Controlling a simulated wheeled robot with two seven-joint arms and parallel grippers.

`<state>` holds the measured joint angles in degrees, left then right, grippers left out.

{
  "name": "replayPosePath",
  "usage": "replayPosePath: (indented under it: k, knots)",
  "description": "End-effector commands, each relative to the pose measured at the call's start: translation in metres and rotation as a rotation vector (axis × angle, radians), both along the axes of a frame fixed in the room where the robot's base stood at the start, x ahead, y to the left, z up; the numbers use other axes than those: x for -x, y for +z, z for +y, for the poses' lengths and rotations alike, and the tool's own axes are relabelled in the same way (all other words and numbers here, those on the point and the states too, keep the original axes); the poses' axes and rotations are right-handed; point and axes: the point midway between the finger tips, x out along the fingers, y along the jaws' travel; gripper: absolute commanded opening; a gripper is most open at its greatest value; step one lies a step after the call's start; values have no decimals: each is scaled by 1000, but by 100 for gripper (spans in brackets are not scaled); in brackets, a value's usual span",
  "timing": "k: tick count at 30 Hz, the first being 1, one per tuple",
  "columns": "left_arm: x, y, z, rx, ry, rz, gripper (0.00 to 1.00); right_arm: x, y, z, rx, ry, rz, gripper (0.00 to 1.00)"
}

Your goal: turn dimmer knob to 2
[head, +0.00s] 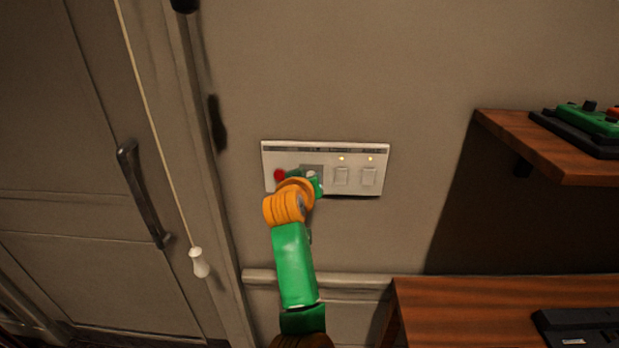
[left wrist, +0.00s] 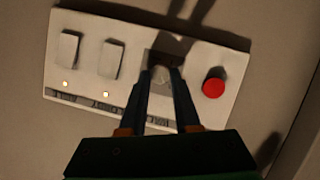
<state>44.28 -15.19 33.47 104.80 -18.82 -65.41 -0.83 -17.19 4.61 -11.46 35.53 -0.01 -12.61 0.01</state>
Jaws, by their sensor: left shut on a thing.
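A white wall panel (head: 325,149) holds a red round button, a grey dimmer plate and two white switches. The dimmer knob (left wrist: 161,76) sits on the grey plate (left wrist: 173,64), between the fingers of my left gripper (left wrist: 161,80), which is shut on it. In the head view my left gripper (head: 312,178) covers most of the knob, so its setting cannot be read. The red button (head: 279,175) is just left of my gripper; in the left wrist view it is on the right (left wrist: 213,87). My right gripper is not in view.
Two white switches (head: 341,176) (head: 369,176) with small lit lamps above them are right of the knob. A pull cord with a white handle (head: 199,262) hangs at the left before a door with a dark handle (head: 143,193). A wooden shelf (head: 545,150) juts out at the right.

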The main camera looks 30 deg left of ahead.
Motion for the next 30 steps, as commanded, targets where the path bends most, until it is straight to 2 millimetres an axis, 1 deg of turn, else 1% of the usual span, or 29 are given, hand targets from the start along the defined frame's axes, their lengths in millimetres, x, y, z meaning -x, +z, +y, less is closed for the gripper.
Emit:
replayPosePath:
  k: [16,17,18,19,20,28,30]
  knots:
    - [0,0,0,16,0,-12,0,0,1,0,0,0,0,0]
    - [0,0,0,16,0,-11,39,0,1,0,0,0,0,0]
    - [0,0,0,16,0,-11,50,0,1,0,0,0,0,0]
    - [0,0,0,16,0,-11,58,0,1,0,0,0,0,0]
    - [0,0,0,16,0,-11,61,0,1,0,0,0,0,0]
    - [1,0,0,16,0,-11,61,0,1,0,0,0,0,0]
    - [5,1,-2,15,0,-13,61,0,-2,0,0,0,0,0]
